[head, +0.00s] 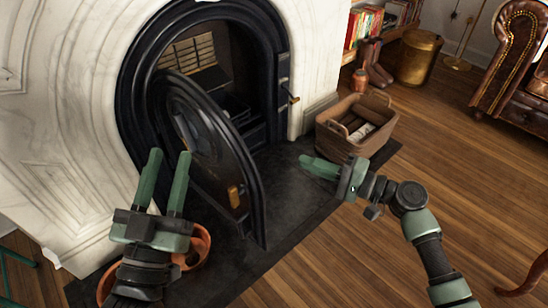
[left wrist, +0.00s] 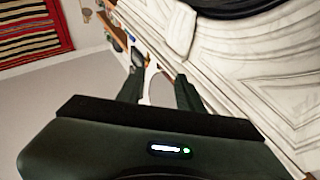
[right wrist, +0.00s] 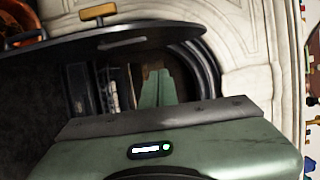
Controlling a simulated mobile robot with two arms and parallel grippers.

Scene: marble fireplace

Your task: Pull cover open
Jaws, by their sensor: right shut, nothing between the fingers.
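The dark arched fireplace cover (head: 205,140) is swung outward on its left side, and part of the fireplace opening (head: 235,75) shows behind it. Its wooden handle (head: 233,196) is near its free edge; the handle (right wrist: 98,12) also shows at the top of the right wrist view. My left gripper (head: 170,160) is open and empty, in front of the cover's left part in the head view. In the left wrist view its fingers (left wrist: 158,88) are apart. My right gripper (head: 303,160) is shut and empty, right of the cover and apart from the handle. Its fingers (right wrist: 157,75) lie together in the right wrist view.
A wicker basket (head: 330,143) stands at the hearth's right edge, close beyond my right gripper. A copper-coloured pot (head: 197,245) sits by my left gripper. The white marble surround (head: 60,120) borders the left. Wooden floor (head: 445,150) is open at the right.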

